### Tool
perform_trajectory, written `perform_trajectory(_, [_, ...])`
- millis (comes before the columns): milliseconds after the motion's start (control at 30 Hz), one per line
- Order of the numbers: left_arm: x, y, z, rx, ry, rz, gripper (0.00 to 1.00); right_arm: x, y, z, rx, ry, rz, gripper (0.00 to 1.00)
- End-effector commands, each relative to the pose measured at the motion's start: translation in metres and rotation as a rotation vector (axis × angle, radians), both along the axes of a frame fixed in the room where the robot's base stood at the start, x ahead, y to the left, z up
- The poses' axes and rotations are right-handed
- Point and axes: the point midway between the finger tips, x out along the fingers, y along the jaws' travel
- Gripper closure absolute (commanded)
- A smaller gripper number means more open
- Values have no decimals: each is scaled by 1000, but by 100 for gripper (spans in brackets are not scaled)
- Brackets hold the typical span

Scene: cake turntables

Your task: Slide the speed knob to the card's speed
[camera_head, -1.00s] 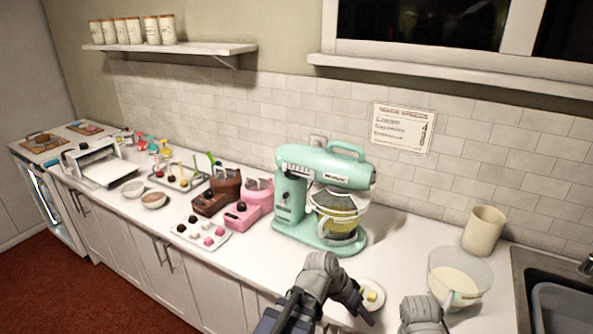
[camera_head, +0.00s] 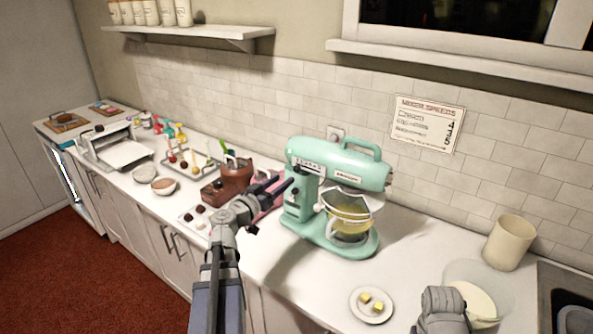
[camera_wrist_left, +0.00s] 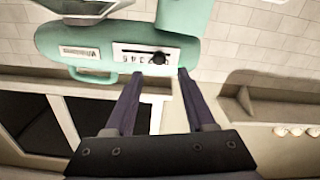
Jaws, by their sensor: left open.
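The mint-green stand mixer (camera_head: 340,170) stands on the counter with a bowl (camera_head: 349,214) under its head. In the left wrist view, where the mixer appears upside down, its black speed knob (camera_wrist_left: 159,59) sits on a white numbered scale strip (camera_wrist_left: 135,52). My left gripper (camera_head: 284,187) is at the mixer's left side. In the wrist view, its two fingers (camera_wrist_left: 161,72) are apart, with the knob just beyond and between their tips, not visibly gripped. The mixer speeds card (camera_head: 427,123) is on the tiled wall; its small text is hard to read. Part of my right arm shows at lower right; its fingers are hidden.
A plate (camera_head: 371,306) with yellow cubes lies in front of the mixer. A glass bowl (camera_head: 490,290) and a beige canister (camera_head: 509,242) stand at right. A brown machine (camera_head: 235,172) and a tray of sweets (camera_head: 190,217) are left of the mixer, close to my left arm.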

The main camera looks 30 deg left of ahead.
Motion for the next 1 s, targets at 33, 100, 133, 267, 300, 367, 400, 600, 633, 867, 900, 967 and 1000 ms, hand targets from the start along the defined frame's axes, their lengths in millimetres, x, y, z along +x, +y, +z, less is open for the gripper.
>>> perform_trajectory(33, [6, 0, 0, 0, 1, -2, 45, 0, 0, 0, 0, 0, 0, 100])
perform_trajectory(100, [15, 0, 0, 0, 0, -3, 45, 0, 0, 0, 0, 0, 0, 100])
perform_trajectory(133, [20, -1, 0, 0, 0, -3, 45, 0, 0, 0, 0, 0, 0, 100])
perform_trajectory(267, [41, -2, 0, -1, 1, -3, 45, 0, 0, 0, 0, 0, 0, 100])
perform_trajectory(300, [47, -3, 0, -1, 1, -4, 45, 0, 0, 0, 0, 0, 0, 100])
perform_trajectory(367, [55, -4, 0, -1, 1, -5, 45, 0, 0, 0, 0, 0, 0, 100])
perform_trajectory(400, [60, -4, 0, -1, 1, -4, 45, 0, 0, 0, 0, 0, 0, 100])
perform_trajectory(600, [75, -7, 0, -1, 1, -4, 45, 0, 0, 0, 0, 0, 0, 100])
perform_trajectory(633, [75, -7, 0, -1, 1, -4, 45, 0, 0, 0, 0, 0, 0, 100])
perform_trajectory(867, [76, -7, 0, -1, 1, -3, 45, 0, 0, 0, 0, 0, 0, 100])
perform_trajectory(900, [76, -7, 0, -1, 1, -3, 45, 0, 0, 0, 0, 0, 0, 100])
perform_trajectory(967, [76, -7, 0, -1, 1, -3, 49, 0, 0, 0, 0, 0, 0, 100])
perform_trajectory(1000, [76, -7, 0, -1, 1, -3, 53, 0, 0, 0, 0, 0, 0, 100])
